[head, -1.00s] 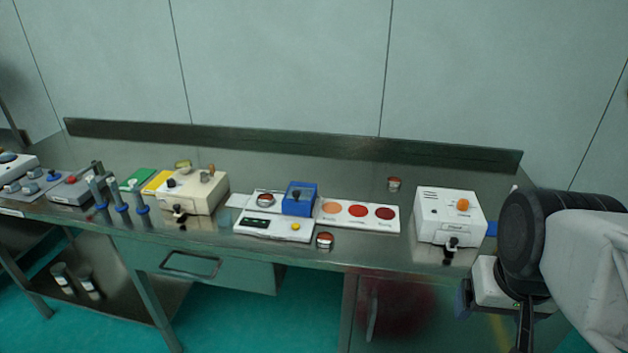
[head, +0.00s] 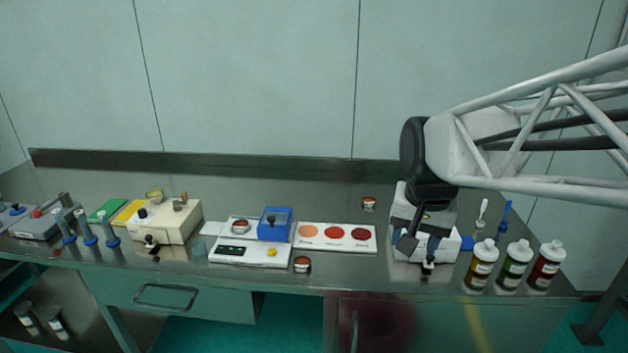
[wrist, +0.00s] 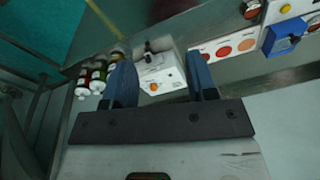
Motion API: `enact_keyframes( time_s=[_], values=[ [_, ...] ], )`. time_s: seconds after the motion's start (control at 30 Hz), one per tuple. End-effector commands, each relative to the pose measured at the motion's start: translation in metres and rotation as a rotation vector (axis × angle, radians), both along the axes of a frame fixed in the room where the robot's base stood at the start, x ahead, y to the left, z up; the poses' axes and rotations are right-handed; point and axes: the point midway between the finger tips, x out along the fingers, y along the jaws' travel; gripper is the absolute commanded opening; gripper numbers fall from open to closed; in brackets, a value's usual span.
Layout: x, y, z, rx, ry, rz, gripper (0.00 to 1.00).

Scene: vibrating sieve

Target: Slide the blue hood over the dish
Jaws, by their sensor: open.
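A dish with red contents (head: 240,227) lies on the balance just left of the hood, uncovered. My gripper (head: 420,247) is open and empty, at the white box with the orange knob, well to the right of the hood. The wrist view shows both fingers (wrist: 159,62) spread apart with nothing between them.
A card with colour circles (head: 334,237) lies between the hood and the white box (head: 402,222). Small dishes stand in front of the balance (head: 302,265) and behind the card (head: 369,204). Several bottles (head: 516,263) stand right of my gripper. A beige device (head: 180,220) is at left.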

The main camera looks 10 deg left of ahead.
Motion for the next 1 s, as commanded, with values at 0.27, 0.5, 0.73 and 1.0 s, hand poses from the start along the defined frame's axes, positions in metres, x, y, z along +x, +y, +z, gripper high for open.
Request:
enact_keyframes(
  time_s=[0.27, 0.5, 0.73, 1.0],
  values=[
    [0.061, 0.039, 0.002, 0.018, 0.031, -0.085, 0.53],
    [0.11, 0.077, -0.001, 0.03, 0.057, -0.16, 0.53],
    [0.154, 0.118, -0.011, 0.036, 0.082, -0.234, 0.53],
    [0.202, 0.172, -0.029, 0.04, 0.109, -0.32, 0.53]
  ],
)
